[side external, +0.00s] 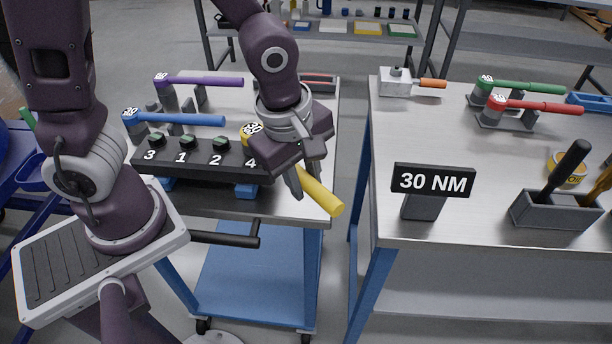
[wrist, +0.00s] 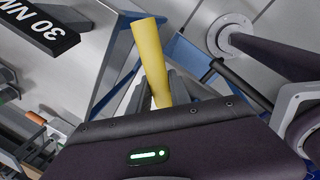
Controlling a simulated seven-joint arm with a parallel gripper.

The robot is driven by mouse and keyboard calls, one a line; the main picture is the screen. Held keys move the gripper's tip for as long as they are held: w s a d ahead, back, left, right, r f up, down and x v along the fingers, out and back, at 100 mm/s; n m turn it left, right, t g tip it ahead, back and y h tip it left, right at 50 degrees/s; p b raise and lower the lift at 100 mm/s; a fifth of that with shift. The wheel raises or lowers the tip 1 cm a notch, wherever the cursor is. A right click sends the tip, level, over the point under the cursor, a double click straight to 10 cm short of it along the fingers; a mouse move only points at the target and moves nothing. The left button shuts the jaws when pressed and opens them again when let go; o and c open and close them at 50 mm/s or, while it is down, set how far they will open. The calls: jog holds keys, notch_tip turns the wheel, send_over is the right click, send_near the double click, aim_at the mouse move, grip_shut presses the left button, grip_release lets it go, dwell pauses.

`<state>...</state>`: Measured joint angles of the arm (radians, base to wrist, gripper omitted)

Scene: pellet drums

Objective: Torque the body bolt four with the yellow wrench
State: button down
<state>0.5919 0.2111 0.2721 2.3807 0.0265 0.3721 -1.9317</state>
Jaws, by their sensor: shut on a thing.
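The yellow wrench (side external: 322,197) has its round head, marked 30, at position 4 on the black bolt block (side external: 198,163). Its handle points toward the front right, past the cart's edge. My gripper (side external: 300,183) is shut on the handle. In the wrist view the yellow handle (wrist: 150,65) sticks out between my gripper's fingers (wrist: 158,95). Bolt four itself is hidden under the wrench head. Dark green bolt heads show at positions 3, 1 and 2, such as the one at 2 (side external: 221,144).
A blue wrench (side external: 180,119) and a purple wrench (side external: 205,81) lie behind the block. The right table holds a 30 NM sign (side external: 433,181), a green wrench (side external: 525,87), a red wrench (side external: 540,106) and a grey holder (side external: 555,211). A gap separates cart and table.

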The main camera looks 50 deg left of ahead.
jog(key=shift+s+a+m+h, duration=0.15)
jog(key=shift+s+m, duration=0.65)
jog(key=shift+s, duration=0.25)
jog(key=shift+s+a+m+h, duration=0.15)
jog(key=shift+s+m, duration=0.65)
jog(key=shift+s, duration=0.2)
dwell(2.4)
jog(key=shift+w, duration=0.1)
jog(key=shift+w+d+n, duration=0.15)
jog(key=shift+w+n, duration=0.45)
jog(key=shift+r, duration=0.1)
notch_tip(320, 180, up, 8)
dwell(1.2)
dwell(0.4)
